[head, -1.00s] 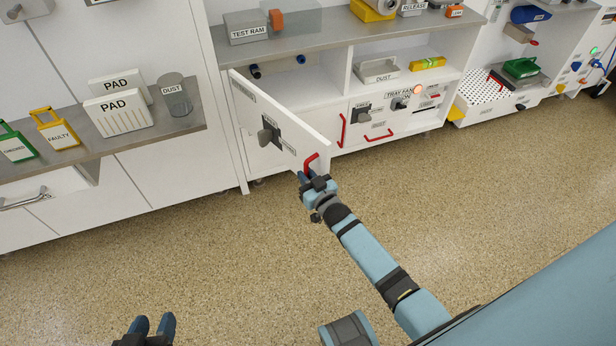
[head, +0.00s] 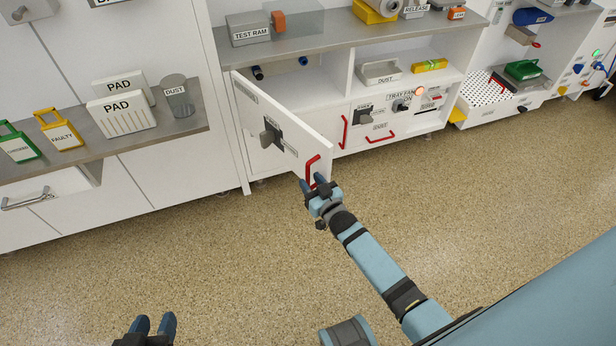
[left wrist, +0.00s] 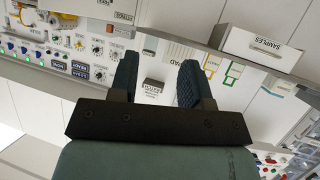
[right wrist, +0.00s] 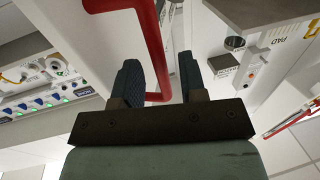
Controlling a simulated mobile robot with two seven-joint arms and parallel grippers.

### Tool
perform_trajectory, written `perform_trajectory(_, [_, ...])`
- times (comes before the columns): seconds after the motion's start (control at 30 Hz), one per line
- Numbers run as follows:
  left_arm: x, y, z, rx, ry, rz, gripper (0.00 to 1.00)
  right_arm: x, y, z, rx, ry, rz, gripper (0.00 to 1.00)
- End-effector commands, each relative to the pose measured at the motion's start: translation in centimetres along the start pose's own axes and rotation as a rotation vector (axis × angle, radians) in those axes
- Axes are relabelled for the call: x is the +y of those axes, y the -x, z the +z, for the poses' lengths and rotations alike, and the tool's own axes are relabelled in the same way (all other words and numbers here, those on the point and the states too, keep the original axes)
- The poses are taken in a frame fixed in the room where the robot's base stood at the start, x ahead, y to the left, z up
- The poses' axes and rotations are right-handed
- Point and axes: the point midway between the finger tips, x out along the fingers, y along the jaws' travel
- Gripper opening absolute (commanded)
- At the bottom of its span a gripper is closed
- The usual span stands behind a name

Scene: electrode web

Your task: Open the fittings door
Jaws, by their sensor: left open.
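The fittings door (head: 285,130) is a white panel hinged at its left and swung part-way out from the cabinet. It carries a dark latch with a grey knob (head: 268,137) and a red bar handle (head: 311,168) near its free edge. My right gripper (head: 313,182) is at the lower part of this handle. In the right wrist view the red handle (right wrist: 153,45) runs down between and past the open fingers (right wrist: 160,78); contact cannot be told. My left gripper (head: 153,325) is open and empty, low over the floor, and its fingers show in the left wrist view (left wrist: 157,80).
Drawer fronts with red handles (head: 380,137) lie right of the door. A counter with pads (head: 122,112) stands left. The speckled floor (head: 200,250) is clear.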

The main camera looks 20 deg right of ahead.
Motion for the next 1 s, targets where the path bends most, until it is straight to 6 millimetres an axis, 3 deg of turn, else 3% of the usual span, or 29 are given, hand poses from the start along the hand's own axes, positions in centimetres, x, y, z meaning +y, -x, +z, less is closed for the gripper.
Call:
perform_trajectory(0.3, [-0.3,0.2,0.2,-0.033,-0.011,-0.014,0.44,0.0,7.5,-0.1,-0.004,0.001,0.000,0.39])
perform_trajectory(0.5, [-0.5,0.2,0.2,-0.039,-0.013,-0.020,0.44,0.0,10.5,-0.1,-0.002,0.001,0.000,0.39])
perform_trajectory(0.93, [-0.5,0.1,0.6,-0.046,-0.012,-0.020,0.44,0.0,11.6,-0.1,0.000,0.001,0.000,0.39])
perform_trajectory(1.0, [-0.3,0.3,0.3,-0.041,-0.011,-0.018,0.44,0.0,11.6,0.0,0.000,0.001,0.000,0.22])
